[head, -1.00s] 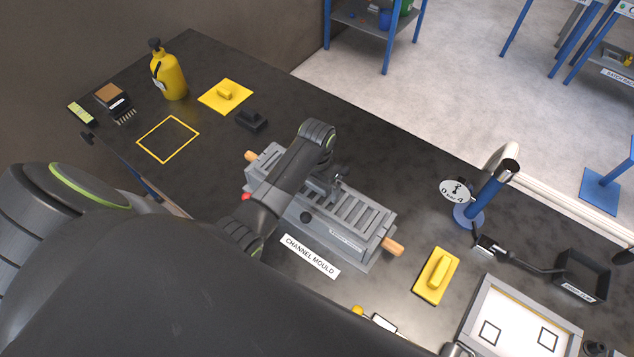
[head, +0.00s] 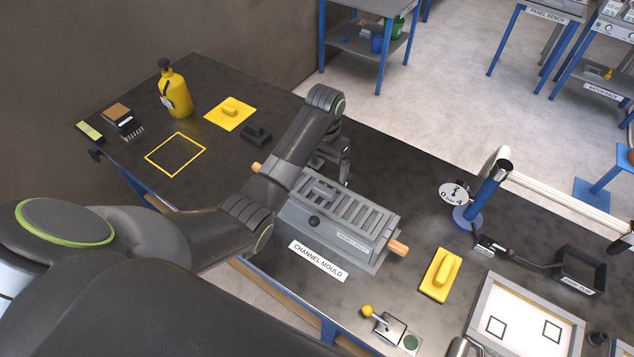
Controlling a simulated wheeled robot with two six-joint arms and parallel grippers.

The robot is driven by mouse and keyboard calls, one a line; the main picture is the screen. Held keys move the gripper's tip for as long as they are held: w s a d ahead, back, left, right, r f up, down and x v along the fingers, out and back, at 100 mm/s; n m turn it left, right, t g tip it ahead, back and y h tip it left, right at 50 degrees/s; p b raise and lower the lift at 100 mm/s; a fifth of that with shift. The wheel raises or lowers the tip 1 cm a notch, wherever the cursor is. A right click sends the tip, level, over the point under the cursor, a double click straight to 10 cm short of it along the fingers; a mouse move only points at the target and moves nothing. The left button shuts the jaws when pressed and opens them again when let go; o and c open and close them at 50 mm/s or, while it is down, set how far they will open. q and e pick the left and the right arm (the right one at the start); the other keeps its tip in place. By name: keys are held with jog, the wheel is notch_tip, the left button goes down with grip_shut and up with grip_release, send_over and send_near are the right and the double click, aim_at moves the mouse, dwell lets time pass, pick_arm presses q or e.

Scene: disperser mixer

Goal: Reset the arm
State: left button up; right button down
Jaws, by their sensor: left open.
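My left arm comes in from the left and reaches over the bench. Its gripper (head: 335,168) is open and hangs above the far side of the grey channel mould (head: 345,226). I see nothing between its fingers, though the arm's wrist partly hides it. The mould has a slotted top and an orange-brown handle at each end; the arm covers part of its left end. I cannot tell whether the gripper touches the mould. My right gripper does not show.
A yellow bottle (head: 174,92), a yellow float (head: 230,113) and a black block (head: 256,136) stand at the back left. A yellow-outlined square (head: 176,154) is empty. At right are a blue post with a gauge (head: 453,194), another yellow float (head: 440,275) and a white-panelled frame (head: 524,325).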

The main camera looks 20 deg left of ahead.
pick_arm(q)
jog(key=shift+w+r, duration=0.25)
jog(key=shift+r, duration=0.15)
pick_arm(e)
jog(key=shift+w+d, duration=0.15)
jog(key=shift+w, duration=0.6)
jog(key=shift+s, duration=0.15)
